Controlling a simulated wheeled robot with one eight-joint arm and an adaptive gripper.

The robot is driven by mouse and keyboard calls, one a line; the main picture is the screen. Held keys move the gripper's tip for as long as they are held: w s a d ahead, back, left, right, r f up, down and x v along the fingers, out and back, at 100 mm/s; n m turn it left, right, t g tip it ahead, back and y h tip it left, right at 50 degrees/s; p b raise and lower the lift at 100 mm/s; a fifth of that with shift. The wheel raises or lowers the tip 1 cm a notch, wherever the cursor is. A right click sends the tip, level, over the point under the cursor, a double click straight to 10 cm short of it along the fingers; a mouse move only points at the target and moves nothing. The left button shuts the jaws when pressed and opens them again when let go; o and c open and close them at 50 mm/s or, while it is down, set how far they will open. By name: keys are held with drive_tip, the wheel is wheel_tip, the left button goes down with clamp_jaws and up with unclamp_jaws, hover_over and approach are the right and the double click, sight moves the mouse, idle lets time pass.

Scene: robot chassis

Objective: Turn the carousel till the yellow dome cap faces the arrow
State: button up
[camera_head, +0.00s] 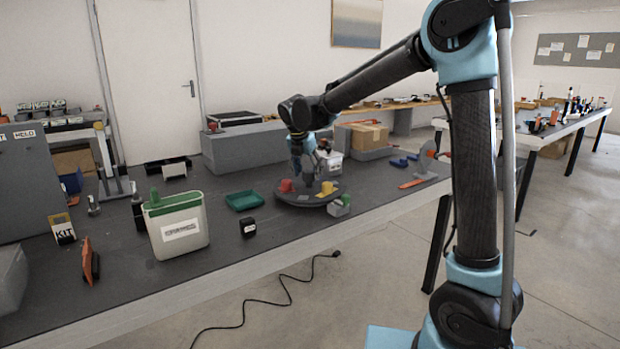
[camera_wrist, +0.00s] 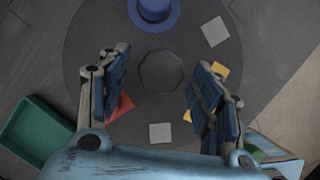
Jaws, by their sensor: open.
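The carousel is a dark grey round disc on the bench; its rim shows in the head view (camera_head: 300,203) and its bare top in the wrist view (camera_wrist: 95,35). A yellow cap (camera_head: 327,187) sits on its right side. In the wrist view only yellow edges (camera_wrist: 220,70) show, the rest hidden behind my right finger. A red cap (camera_head: 286,185) is on the left, partly behind my left finger in the wrist view (camera_wrist: 122,106). A blue cap (camera_wrist: 154,10) is at the top there. My gripper (camera_wrist: 160,75) is open over the octagonal hub, between the caps. I cannot make out the arrow.
A grey block with a green top (camera_head: 342,207) stands at the disc's front right. A white canister with green lid (camera_head: 178,226) is further left. Pale squares (camera_wrist: 214,31) mark the disc.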

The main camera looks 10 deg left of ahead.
drive_tip(key=shift+x, duration=1.4)
clamp_jaws()
